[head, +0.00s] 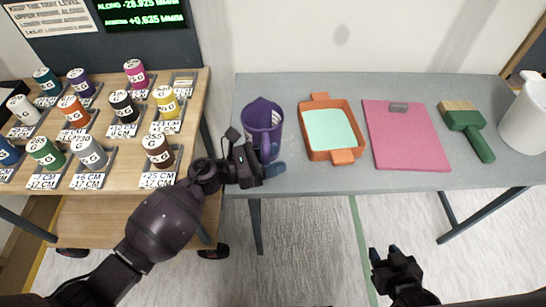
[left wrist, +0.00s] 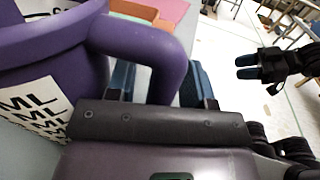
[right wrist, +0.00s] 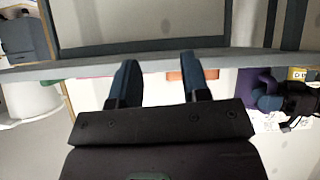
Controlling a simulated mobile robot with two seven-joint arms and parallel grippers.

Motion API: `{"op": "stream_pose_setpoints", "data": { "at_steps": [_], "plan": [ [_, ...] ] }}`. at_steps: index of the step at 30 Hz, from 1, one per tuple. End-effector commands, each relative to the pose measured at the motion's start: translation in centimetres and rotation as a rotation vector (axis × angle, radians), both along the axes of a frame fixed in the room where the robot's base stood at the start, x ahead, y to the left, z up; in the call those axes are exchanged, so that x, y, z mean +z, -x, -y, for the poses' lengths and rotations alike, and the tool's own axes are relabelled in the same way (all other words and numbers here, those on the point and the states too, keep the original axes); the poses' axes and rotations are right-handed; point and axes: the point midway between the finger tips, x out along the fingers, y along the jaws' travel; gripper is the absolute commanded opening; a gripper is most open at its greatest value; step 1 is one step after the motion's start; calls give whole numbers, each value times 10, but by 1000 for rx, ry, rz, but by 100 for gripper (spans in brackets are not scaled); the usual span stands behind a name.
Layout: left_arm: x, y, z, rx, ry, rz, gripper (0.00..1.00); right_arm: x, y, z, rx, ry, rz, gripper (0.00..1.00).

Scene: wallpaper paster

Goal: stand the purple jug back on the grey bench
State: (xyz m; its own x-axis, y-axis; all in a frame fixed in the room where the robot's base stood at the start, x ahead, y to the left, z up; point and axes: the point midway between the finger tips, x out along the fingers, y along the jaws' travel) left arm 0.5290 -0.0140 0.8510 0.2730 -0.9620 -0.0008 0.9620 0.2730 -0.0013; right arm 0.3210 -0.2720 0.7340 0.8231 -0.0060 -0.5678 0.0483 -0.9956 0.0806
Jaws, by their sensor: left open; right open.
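The purple jug (head: 261,117) stands upright at the left end of the grey bench (head: 393,183), with its handle toward the front edge. My left gripper (head: 270,163) is at the jug's handle. In the left wrist view the jug's handle (left wrist: 168,55) runs between the two open blue fingers (left wrist: 160,85), which look apart from it. A white label with black letters shows on the jug. My right gripper (head: 385,254) is open and empty in front of the bench, and the jug also shows at the right of the right wrist view (right wrist: 254,84).
On the bench to the jug's right are an orange tray (head: 346,155), a pink clipboard (head: 405,150), a green-handled brush (head: 468,125) and a white container (head: 528,115). A wooden table (head: 120,178) with several labelled cans stands left, across a narrow gap.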

Motion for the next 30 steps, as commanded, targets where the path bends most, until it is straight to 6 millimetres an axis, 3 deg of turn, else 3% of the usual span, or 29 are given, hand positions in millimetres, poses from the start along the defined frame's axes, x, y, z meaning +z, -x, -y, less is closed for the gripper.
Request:
{"op": "stream_pose_setpoints", "data": {
  "at_steps": [5,11,18,24,30],
  "plan": [
    [0,3,-13,2,-2,0,48,2,-1,0,0,0,4,43],
    [-10,16,-48,1,-3,-4,48,-10,3,0,1,2,-14,43],
    [-8,27,-86,1,-1,0,48,-9,1,1,6,5,-10,43],
    [-8,31,-101,1,0,0,48,-7,-1,2,12,9,-6,43],
    [-7,32,-104,0,1,1,48,-4,-4,1,14,9,2,43]
  ]
}}
